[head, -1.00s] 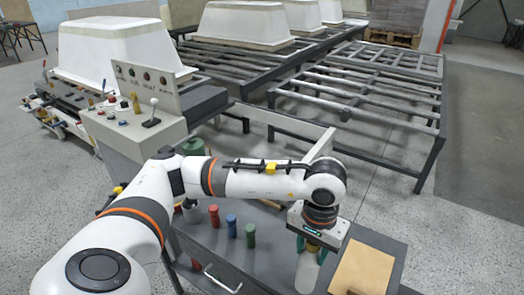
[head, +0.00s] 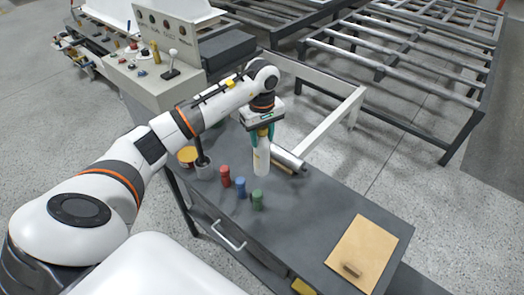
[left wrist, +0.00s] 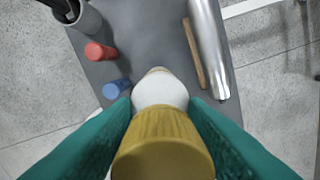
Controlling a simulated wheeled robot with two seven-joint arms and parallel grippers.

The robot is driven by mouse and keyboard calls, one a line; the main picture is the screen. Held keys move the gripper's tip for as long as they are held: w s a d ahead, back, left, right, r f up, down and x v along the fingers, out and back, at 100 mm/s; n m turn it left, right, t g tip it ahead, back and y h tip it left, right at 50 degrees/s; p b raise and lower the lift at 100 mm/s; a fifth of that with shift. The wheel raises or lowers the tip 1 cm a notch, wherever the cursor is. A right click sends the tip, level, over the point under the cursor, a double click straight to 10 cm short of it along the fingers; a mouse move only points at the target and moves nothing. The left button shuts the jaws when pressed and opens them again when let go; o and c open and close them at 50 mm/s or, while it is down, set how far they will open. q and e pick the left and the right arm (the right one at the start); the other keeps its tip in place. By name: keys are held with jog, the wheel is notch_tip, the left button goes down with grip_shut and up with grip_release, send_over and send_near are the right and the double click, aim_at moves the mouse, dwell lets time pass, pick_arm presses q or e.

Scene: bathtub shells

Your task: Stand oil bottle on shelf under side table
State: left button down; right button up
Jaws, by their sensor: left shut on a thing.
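My left gripper (head: 262,133), with green fingers, is shut on the oil bottle (head: 261,158), a pale bottle held upright over the far side of the grey side table (head: 310,218). In the left wrist view the bottle's yellow-brown cap (left wrist: 163,145) is between the green fingers (left wrist: 160,125), with its white body beyond. I cannot tell whether its base touches the tabletop. Below the drawer front, part of a dark lower shelf (head: 262,268) shows; most of it is hidden. My right gripper is not in view.
Red (head: 225,177), blue (head: 241,188) and green (head: 257,199) small bottles stand near the held bottle. A metal roll (head: 289,158) lies behind it. A grey cup (head: 204,170) is left, a tan board (head: 362,252) right. A yellow item (head: 303,286) shows low down. The tabletop between is clear.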

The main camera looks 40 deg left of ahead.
aim_at(262, 150)
pick_arm(q)
jog(key=shift+f+p, duration=0.5)
jog(key=shift+f, duration=2.35)
jog(key=shift+f, duration=0.2)
jog(key=c, duration=0.8)
grip_release()
jog(key=shift+c, duration=0.2)
jog(key=shift+r, duration=0.1)
